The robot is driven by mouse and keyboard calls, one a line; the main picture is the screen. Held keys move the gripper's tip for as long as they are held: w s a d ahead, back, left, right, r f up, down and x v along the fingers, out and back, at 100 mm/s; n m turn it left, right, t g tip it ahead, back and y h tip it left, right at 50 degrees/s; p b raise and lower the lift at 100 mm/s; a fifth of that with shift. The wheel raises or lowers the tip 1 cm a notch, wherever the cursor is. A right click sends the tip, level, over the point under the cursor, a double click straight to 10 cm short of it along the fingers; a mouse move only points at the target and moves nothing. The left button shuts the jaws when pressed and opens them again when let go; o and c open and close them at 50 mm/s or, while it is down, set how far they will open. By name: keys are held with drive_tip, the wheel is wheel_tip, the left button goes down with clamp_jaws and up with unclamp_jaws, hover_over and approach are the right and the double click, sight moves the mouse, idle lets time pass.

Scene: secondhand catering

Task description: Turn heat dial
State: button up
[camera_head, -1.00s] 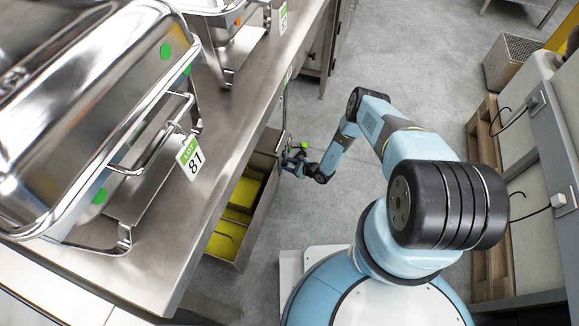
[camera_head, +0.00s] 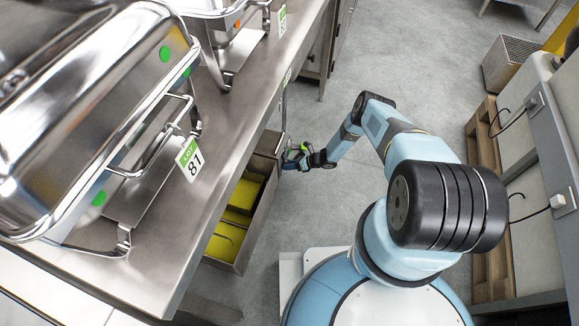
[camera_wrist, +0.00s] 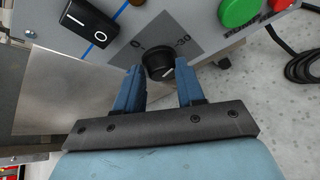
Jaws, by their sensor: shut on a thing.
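The heat dial (camera_wrist: 160,60) is a small black round knob with a white pointer mark, on a grey panel (camera_wrist: 182,20) printed with 0 and 30. My gripper (camera_wrist: 158,70) has its blue fingers on either side of the dial and is shut on it. The fingers cover part of the dial's sides. In the head view my gripper (camera_head: 291,160) is small, beside the steel counter's edge. The dial cannot be made out there.
A black rocker switch (camera_wrist: 88,22) is left of the dial; a green button (camera_wrist: 239,11) is right. The steel counter (camera_head: 225,130) bears chafing dishes (camera_head: 110,110). An open drawer (camera_head: 226,252) holds yellow things. The grey floor (camera_head: 330,210) is clear around my arm.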

drive_tip(key=shift+w+m+g+y, duration=0.5)
drive_tip(key=shift+m+g, duration=0.3)
drive_tip(key=shift+m, duration=0.2)
drive_tip(key=o, duration=1)
drive_tip(key=shift+s+f, duration=0.15)
drive_tip(key=shift+c, duration=0.2)
drive_tip(key=v, duration=1.3)
drive_tip(key=shift+d, duration=0.45)
